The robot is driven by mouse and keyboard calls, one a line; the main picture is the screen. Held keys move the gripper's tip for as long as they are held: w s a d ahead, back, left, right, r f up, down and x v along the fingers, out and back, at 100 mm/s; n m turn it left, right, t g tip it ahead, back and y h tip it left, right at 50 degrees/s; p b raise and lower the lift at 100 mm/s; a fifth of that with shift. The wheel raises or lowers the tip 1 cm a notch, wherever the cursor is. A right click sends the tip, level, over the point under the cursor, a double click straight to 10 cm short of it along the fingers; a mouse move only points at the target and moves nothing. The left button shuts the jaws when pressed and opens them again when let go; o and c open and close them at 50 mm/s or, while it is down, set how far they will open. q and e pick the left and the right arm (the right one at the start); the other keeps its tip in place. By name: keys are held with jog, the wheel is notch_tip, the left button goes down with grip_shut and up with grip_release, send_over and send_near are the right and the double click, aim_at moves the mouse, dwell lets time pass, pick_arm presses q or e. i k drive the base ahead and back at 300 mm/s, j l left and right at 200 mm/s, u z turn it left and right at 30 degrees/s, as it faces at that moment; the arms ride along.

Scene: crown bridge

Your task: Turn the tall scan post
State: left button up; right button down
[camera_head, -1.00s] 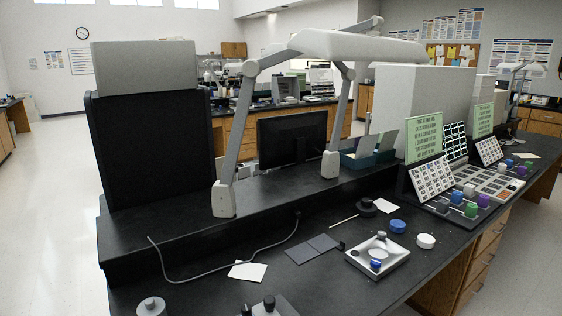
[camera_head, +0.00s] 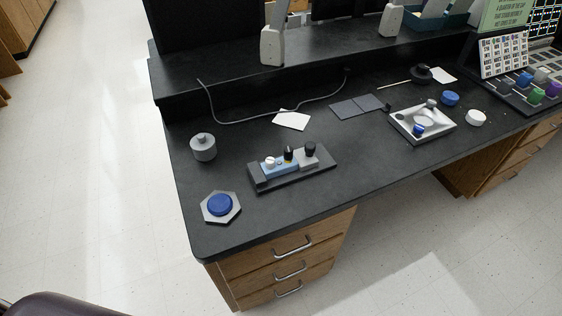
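A dark tray (camera_head: 268,184) lies near the front left of the black bench. On it are a light blue block (camera_head: 283,172) with a small white piece (camera_head: 269,161), a narrow black post with a yellowish mark (camera_head: 288,155), and a grey block with a black knob (camera_head: 310,150) at its right end. The posts are small here, and I cannot tell for certain which one is the tall scan post. Neither of my grippers shows in this view.
A blue disc on a hexagonal base (camera_head: 221,206) and a grey lidded jar (camera_head: 203,147) stand left of the tray. A grey cable (camera_head: 262,117) and white card (camera_head: 291,120) lie behind. A white tray (camera_head: 423,122) sits right. The bench front between is clear.

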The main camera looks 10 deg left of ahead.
aim_at(288, 150)
jog(key=k+j+z, duration=0.1)
jog(key=j+z, duration=0.3)
jog(key=k+j+z, duration=0.15)
jog(key=j+z, duration=0.25)
jog(key=k+j+z, duration=0.2)
jog(key=z, duration=0.25)
